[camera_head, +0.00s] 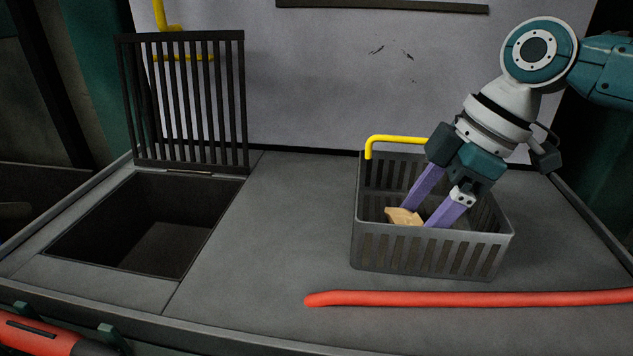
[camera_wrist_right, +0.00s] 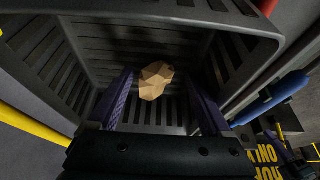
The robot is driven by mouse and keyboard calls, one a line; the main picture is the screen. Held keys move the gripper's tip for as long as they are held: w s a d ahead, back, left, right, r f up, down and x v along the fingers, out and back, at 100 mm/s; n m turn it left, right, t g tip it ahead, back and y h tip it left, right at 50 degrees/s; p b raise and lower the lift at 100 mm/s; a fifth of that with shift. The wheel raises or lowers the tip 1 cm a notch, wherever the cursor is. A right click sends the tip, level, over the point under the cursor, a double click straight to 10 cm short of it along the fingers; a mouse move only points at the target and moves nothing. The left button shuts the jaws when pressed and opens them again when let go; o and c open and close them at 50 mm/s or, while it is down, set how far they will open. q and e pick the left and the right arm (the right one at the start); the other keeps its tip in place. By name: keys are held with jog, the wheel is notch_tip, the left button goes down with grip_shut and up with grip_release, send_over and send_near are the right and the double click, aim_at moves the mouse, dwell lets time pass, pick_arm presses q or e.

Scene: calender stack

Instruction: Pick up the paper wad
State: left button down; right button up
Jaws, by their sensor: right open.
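The paper wad (camera_head: 403,217) is a small tan crumpled lump inside the grey slotted basket (camera_head: 430,250). My right gripper (camera_head: 418,217) reaches down into the basket from the upper right, its two purple fingers open and apart. In the right wrist view the paper wad (camera_wrist_right: 155,80) shows between and beyond the fingers of the gripper (camera_wrist_right: 160,90). I cannot tell whether either finger touches it. The basket's near wall hides the lower finger ends in the head view. My left gripper is not in view.
A yellow handle (camera_head: 395,139) stands at the basket's back left rim. A red bar (camera_head: 470,298) runs along the front of the basket. At left is a square opening (camera_head: 150,225) with a raised black grate (camera_head: 185,105). The grey surface between opening and basket is clear.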

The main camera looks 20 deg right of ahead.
jog(key=shift+f, duration=0.15)
jog(key=c, duration=1.1)
